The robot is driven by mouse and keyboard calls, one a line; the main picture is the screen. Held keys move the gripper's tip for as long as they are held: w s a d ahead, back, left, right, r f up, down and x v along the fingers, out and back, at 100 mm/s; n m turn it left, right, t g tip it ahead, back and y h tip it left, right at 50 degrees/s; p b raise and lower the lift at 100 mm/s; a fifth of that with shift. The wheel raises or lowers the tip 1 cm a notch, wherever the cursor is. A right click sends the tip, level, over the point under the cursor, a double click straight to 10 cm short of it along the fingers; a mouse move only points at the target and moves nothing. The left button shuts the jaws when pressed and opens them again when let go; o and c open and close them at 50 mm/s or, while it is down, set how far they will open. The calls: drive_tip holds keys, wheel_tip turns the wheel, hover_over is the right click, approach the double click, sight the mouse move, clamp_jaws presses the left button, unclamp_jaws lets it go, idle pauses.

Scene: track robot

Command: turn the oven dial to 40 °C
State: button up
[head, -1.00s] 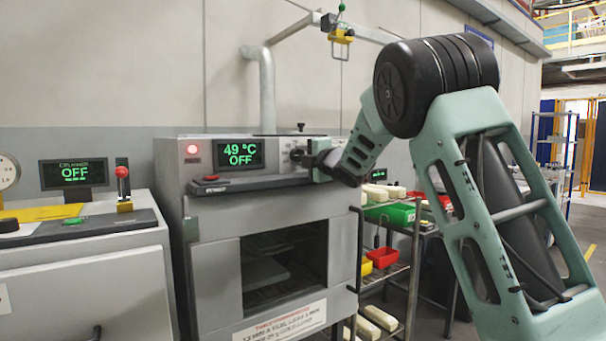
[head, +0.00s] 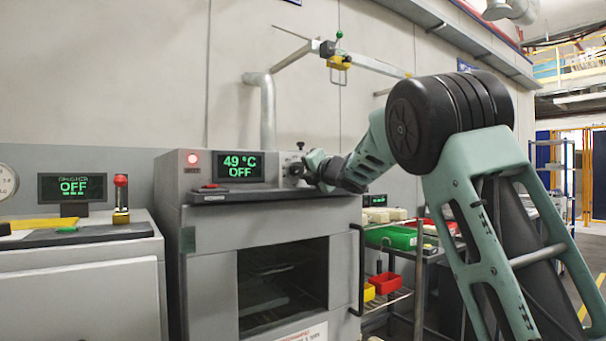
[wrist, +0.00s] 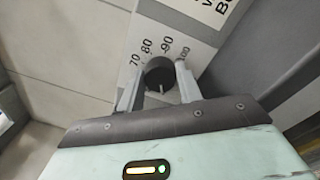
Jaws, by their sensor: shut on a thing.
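The oven (head: 215,240) stands in the middle of the head view, with its door window below the control panel. Its display (head: 240,166) reads 49 °C and OFF in green. The black round dial (wrist: 158,72) shows in the wrist view, with printed marks 70, 80, 90 and 100 around its upper side. My gripper (wrist: 157,84) has one finger on each side of the dial and is shut on it. In the head view my gripper (head: 303,170) is at the panel right of the display, and it partly hides the dial there.
A second machine (head: 75,275) with an OFF display (head: 72,187) and a red-topped lever (head: 121,190) stands to the left. A rack with a green bin (head: 392,237) and red bin (head: 387,283) stands right of the oven, behind my arm.

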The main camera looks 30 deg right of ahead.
drive_tip(key=shift+f, duration=0.1)
drive_tip(key=o, duration=1)
drive_tip(key=s+d+b, duration=0.1)
drive_tip(key=s+b, duration=0.1)
drive_tip(key=s, duration=1.5)
drive_tip(key=shift+s+f, duration=0.15)
drive_tip(key=shift+f, duration=0.25)
